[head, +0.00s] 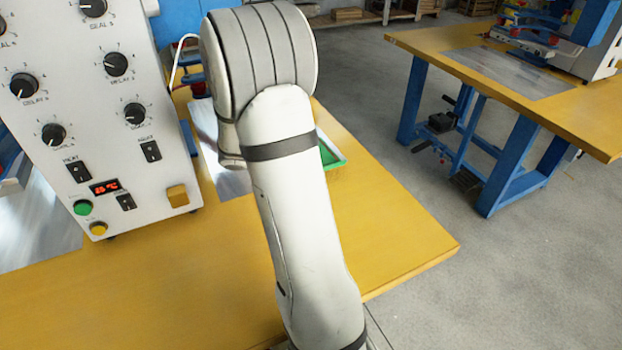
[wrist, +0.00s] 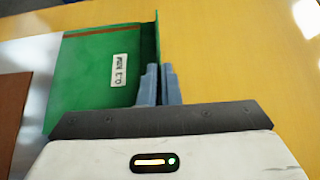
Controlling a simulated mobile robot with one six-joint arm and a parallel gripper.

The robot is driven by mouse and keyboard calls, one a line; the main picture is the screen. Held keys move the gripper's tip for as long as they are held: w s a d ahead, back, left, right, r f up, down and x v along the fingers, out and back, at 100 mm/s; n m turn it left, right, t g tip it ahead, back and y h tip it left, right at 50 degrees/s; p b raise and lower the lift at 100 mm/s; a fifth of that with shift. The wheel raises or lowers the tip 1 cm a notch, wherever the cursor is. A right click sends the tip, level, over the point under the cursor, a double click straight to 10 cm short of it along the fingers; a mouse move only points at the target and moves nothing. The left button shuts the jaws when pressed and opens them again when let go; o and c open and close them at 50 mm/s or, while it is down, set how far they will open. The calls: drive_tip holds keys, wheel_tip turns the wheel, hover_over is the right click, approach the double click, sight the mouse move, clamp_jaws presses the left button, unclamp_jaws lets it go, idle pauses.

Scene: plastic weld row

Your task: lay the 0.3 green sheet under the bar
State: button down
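The green sheet (wrist: 95,75) shows in the wrist view, with a white label that appears to read 0.3 MM upside down and a brown line near its far edge. Its right edge stands up as a thin lip. My gripper (wrist: 160,72) has its two blue-grey fingers close together on either side of that lip, apparently shut on it. In the head view only a corner of the green sheet (head: 330,156) shows past my arm, over the yellow table; my gripper is hidden there. The bar cannot be made out, as my arm and the control box block that area.
A white control box (head: 105,110) with knobs stands on the yellow table (head: 385,235), left of my arm. A metal plate (head: 222,170) lies behind my arm. A brown piece (wrist: 12,118) lies at the wrist view's left. Another yellow table (head: 460,50) stands at the back right.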

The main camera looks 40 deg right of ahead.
drive_tip(key=shift+f+b, duration=0.35)
drive_tip(key=shift+f, duration=1.4)
drive_tip(key=shift+f, duration=0.2)
drive_tip(key=c, duration=1.6)
unclamp_jaws()
drive_tip(key=shift+c, duration=0.2)
